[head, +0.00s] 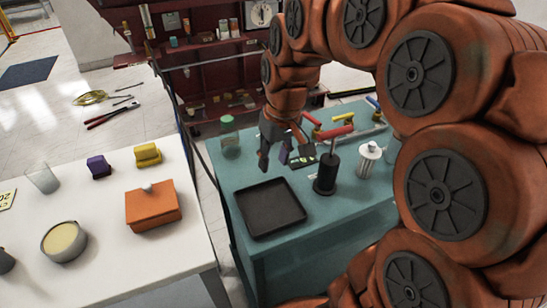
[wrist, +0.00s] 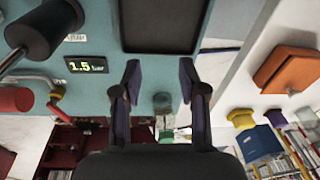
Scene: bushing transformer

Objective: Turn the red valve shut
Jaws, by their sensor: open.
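A red valve handle (head: 335,131) lies roughly level at the back of the teal table, among the coloured valve handles. In the wrist view a red handle (wrist: 15,99) shows at the left edge, partly cut off. My gripper (head: 274,157) is above the table, left of the red handle and apart from it. In the wrist view its two fingers (wrist: 160,80) are spread with nothing between them. A small display (wrist: 86,65) reads 1.5 bar, left of the fingers.
A black upright cylinder (head: 327,172) and a silver canister (head: 369,160) stand in front of the valves. A black tray (head: 270,207) lies at the table's front left. A green-lidded jar (head: 229,135) stands behind it. A white table (head: 105,255) is at left.

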